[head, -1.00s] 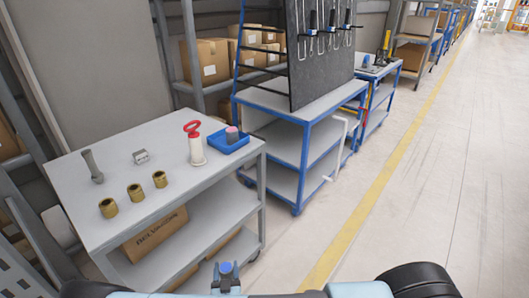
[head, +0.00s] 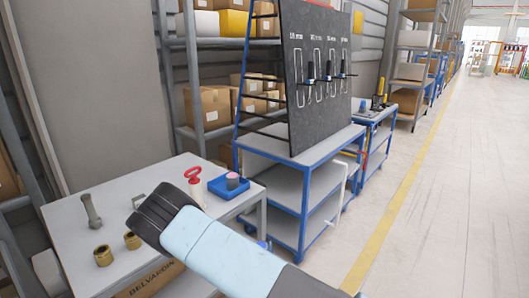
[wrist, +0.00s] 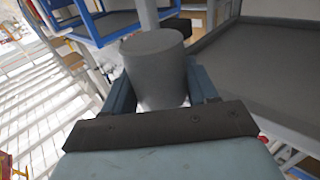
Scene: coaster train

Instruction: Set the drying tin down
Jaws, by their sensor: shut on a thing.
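The drying tin appears to be the plain grey cylinder (wrist: 157,72) in the wrist view. My gripper (wrist: 160,88) is shut on it, one finger along each side. Its grey top face shows; its lower part is hidden by the gripper. In the head view my arm crosses the front of the grey table (head: 60,222), and the fingers and held tin cannot be made out there. No surface is seen touching the tin.
The table carries a grey bolt-like piece (head: 92,211), brass nuts (head: 103,256), a small grey block (head: 138,199), a red-handled white bottle (head: 194,182) and a blue tray (head: 228,188). A blue-framed cart (head: 303,160) stands beside it. The floor at right is clear.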

